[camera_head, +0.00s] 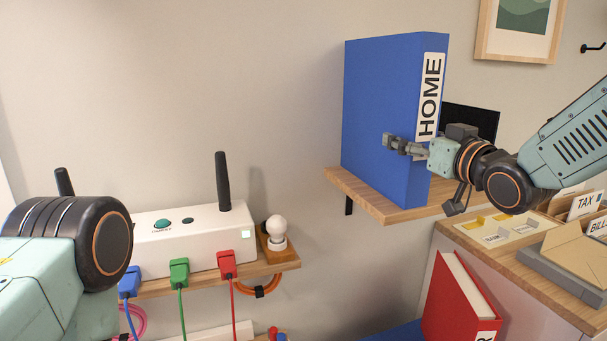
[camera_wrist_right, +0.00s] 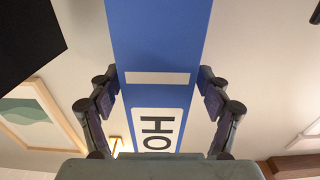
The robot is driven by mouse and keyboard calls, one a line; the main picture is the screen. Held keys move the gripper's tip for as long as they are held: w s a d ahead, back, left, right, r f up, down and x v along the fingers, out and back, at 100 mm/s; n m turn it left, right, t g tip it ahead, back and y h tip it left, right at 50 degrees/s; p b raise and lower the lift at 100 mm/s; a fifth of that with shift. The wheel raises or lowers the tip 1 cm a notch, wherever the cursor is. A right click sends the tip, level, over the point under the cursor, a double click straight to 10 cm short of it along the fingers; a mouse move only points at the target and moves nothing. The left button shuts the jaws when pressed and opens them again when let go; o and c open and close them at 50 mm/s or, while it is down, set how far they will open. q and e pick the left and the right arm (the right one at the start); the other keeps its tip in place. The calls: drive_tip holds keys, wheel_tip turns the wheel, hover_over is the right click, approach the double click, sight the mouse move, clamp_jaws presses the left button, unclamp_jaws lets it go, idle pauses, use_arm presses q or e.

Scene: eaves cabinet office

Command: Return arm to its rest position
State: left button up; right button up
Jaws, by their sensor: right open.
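A blue binder (camera_head: 385,110) with a white HOME label stands upright on a small wooden wall shelf (camera_head: 400,212). My right gripper (camera_head: 420,174) is open at the binder's spine, with one finger on each side of it. In the right wrist view the blue spine (camera_wrist_right: 158,40) runs between the spread fingers of the gripper (camera_wrist_right: 158,82), with gaps showing at both sides. My right arm reaches in from the right. On the left only a part of my left arm shows; its gripper is out of view.
At right, a wooden cabinet top (camera_head: 540,270) holds a tray (camera_head: 500,228) and files below my right arm. A red binder (camera_head: 455,300) stands lower down.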

drive_tip(key=x, duration=0.2)
drive_tip(key=shift+w+a, duration=0.2)
drive_tip(key=shift+w, duration=0.15)
drive_tip(key=shift+r, duration=0.25)
drive_tip(key=shift+s+d, duration=0.1)
drive_tip(key=shift+s, duration=0.05)
